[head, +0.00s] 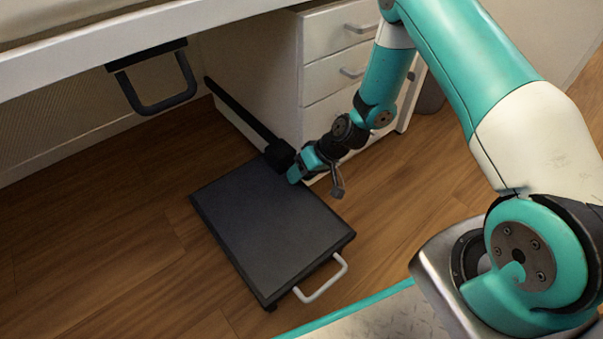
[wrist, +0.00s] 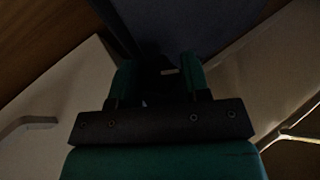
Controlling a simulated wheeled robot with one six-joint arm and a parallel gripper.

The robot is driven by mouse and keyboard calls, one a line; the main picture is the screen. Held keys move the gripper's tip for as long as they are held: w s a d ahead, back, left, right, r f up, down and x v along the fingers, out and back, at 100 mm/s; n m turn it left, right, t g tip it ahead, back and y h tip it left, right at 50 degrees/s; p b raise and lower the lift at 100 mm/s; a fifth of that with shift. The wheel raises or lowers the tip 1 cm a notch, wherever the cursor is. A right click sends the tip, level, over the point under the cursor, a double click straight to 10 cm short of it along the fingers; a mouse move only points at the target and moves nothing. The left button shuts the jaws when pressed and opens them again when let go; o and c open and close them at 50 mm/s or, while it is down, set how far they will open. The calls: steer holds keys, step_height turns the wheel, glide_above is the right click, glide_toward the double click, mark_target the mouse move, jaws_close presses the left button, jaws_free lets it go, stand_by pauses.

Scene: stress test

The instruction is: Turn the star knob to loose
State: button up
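The star knob (head: 279,155) shows as a black lump at the lower end of a black bar (head: 244,118), by the far corner of a dark flat platform (head: 270,222). Its lobes and any marking are too small and dark to read. My gripper (head: 297,171) is low beside the knob, in front of the white drawers. In the wrist view my gripper's two teal fingers (wrist: 160,78) stand apart, with a dark shape and a small light mark between them. The picture is too dark to tell whether the fingers touch that shape.
The platform lies low over the wood floor and has a white handle (head: 322,280) at its near end. A white drawer unit (head: 335,60) stands close behind my gripper. A black loop handle (head: 158,95) hangs under the white desk edge (head: 100,42). Floor at left is clear.

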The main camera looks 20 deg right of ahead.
steer(key=c, duration=0.3)
steer(key=shift+r+h+p, duration=0.15)
steer(key=shift+h+p, duration=0.15)
steer(key=shift+p, duration=0.25)
steer(key=shift+a+r+h+p, duration=0.15)
steer(key=shift+h+p, duration=0.35)
steer(key=shift+p, duration=0.45)
steer(key=n+t+h+p, duration=0.1)
steer(key=h+p, duration=0.1)
steer(key=p, duration=0.1)
steer(key=shift+s, duration=0.1)
steer(key=shift+f+t+h+p, duration=0.2)
steer(key=shift+t+h+p, duration=0.1)
steer(key=shift+h+p, duration=0.55)
steer(key=shift+f+h, duration=0.1)
steer(key=shift+h, duration=0.15)
